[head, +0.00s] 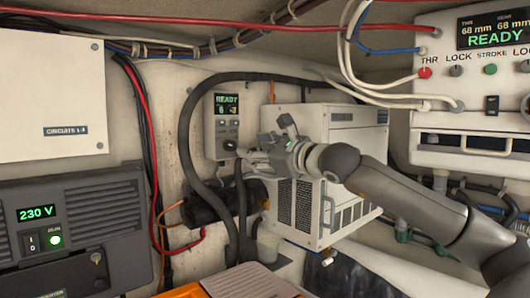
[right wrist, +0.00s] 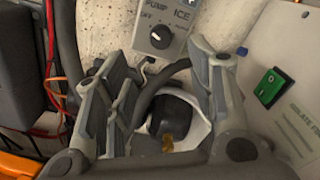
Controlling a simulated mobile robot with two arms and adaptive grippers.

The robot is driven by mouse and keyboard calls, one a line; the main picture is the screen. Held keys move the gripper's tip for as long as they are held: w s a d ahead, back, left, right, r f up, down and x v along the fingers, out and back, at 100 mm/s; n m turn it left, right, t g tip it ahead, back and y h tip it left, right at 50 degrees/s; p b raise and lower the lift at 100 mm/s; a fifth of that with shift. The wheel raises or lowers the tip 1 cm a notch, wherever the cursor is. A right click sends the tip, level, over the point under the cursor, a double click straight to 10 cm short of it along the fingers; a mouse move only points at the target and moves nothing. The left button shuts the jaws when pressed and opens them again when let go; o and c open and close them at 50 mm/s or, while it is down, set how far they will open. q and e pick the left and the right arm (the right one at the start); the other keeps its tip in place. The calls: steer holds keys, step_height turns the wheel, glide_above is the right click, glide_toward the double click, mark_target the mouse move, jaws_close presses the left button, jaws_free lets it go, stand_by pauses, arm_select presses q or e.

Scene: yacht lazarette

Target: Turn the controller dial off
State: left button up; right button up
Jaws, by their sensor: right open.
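The controller (head: 227,118) is a small grey wall panel with a green READY display. Its black dial (head: 229,145) is low on the front. In the right wrist view the dial (right wrist: 161,37) shows at top centre, below the words PUMP and ICE, with OFF on its left side. I cannot tell its exact setting. My right gripper (head: 262,146) is just right of the controller in the head view. In the right wrist view the gripper (right wrist: 160,58) is open and empty, and the dial lies beyond its spread fingertips, apparently untouched. My left gripper is not in view.
A white vented unit (head: 345,120) stands right of the controller; a green rocker switch (right wrist: 268,87) shows in the right wrist view. A thick black hose (head: 186,150) loops around the controller. A 230 V box (head: 75,225) and white cabinet (head: 50,95) are left.

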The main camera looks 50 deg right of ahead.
steer(key=shift+s+a, duration=0.1)
steer(key=shift+s, duration=1.15)
